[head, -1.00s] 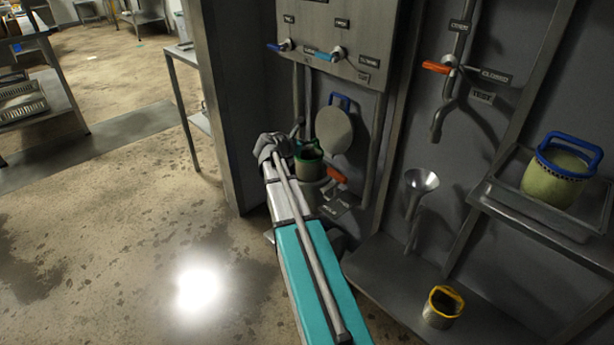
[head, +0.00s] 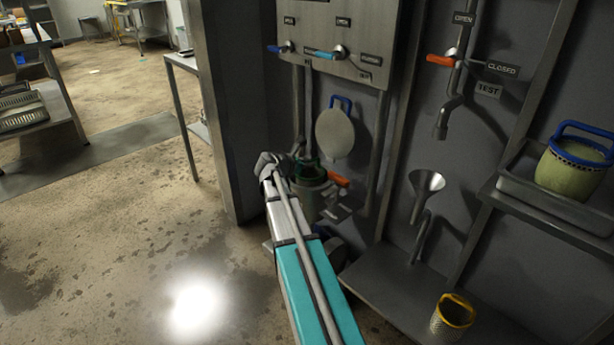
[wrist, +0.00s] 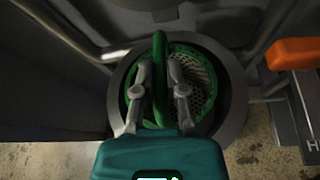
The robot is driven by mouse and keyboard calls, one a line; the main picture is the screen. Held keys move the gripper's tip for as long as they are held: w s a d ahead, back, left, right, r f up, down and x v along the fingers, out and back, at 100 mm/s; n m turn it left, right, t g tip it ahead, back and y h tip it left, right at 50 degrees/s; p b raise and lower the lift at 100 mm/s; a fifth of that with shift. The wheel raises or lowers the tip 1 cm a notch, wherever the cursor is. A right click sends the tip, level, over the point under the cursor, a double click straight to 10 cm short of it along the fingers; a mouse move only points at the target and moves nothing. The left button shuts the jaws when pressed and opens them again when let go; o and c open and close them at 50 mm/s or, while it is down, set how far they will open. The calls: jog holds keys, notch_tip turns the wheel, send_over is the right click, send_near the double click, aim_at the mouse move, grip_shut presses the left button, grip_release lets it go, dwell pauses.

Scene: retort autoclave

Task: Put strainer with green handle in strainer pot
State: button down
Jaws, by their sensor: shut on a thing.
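The strainer with green handle (head: 309,173) is down in the mouth of the grey strainer pot (head: 313,204), with its green rim near the pot's rim. In the wrist view, the strainer's perforated basket (wrist: 197,72) lies inside the round pot rim (wrist: 236,95). My gripper (wrist: 161,85) is shut on the green handle, a finger on each side of it. It also shows from behind in the head view (head: 284,163). The strainer's lower part is hidden inside the pot, so I cannot tell whether it rests on the bottom.
A round lid with a blue handle (head: 335,133) stands upright behind the pot. An orange lever (head: 338,179) is close to the pot's right. A blue-handled strainer (head: 573,165) sits in a tray at right. A yellow-rimmed strainer (head: 453,315) stands on the low shelf. A funnel (head: 426,182) is between.

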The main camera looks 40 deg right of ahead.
aim_at(302, 174)
notch_tip(302, 174, down, 4)
jog(key=b, duration=0.4)
jog(key=shift+f+b, duration=0.25)
jog(key=shift+b, duration=0.05)
jog(key=shift+s+f+b, duration=0.1)
jog(key=shift+f+b, duration=0.4)
jog(key=shift+b, duration=0.1)
dwell(0.3)
jog(key=c, duration=0.7)
grip_release()
jog(key=shift+s+a, duration=0.1)
jog(key=shift+r+p, duration=0.65)
jog(key=shift+p, duration=0.2)
jog(key=p+v, duration=0.4)
jog(key=v, duration=0.7)
jog(key=shift+a, duration=0.35)
